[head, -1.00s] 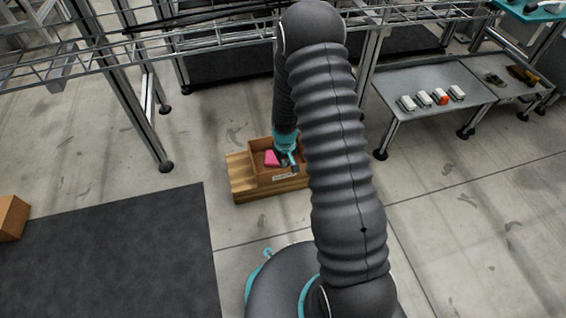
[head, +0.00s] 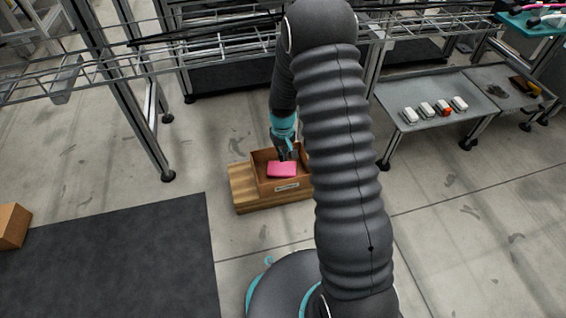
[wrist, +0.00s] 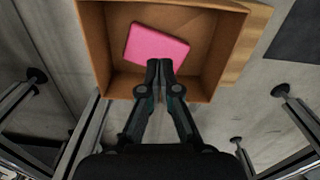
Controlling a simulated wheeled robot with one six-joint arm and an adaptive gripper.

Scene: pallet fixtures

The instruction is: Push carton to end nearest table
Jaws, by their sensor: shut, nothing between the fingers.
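The brown open-topped carton (head: 268,185) stands upright on a wooden pallet (head: 240,184), with bare pallet to its left. My arm covers the right side of the carton and pallet. A pink item (head: 282,169) lies in the carton. In the wrist view the carton (wrist: 92,45) is seen from above, with the pink item (wrist: 157,45) inside and a strip of pallet (wrist: 256,42) to the right.
A low grey table (head: 450,95) with several small white items and an orange one stands at right. A metal rack (head: 125,95) is behind left. A dark mat (head: 110,255) and another brown box (head: 12,226) lie left. Clear floor surrounds the pallet's left and front.

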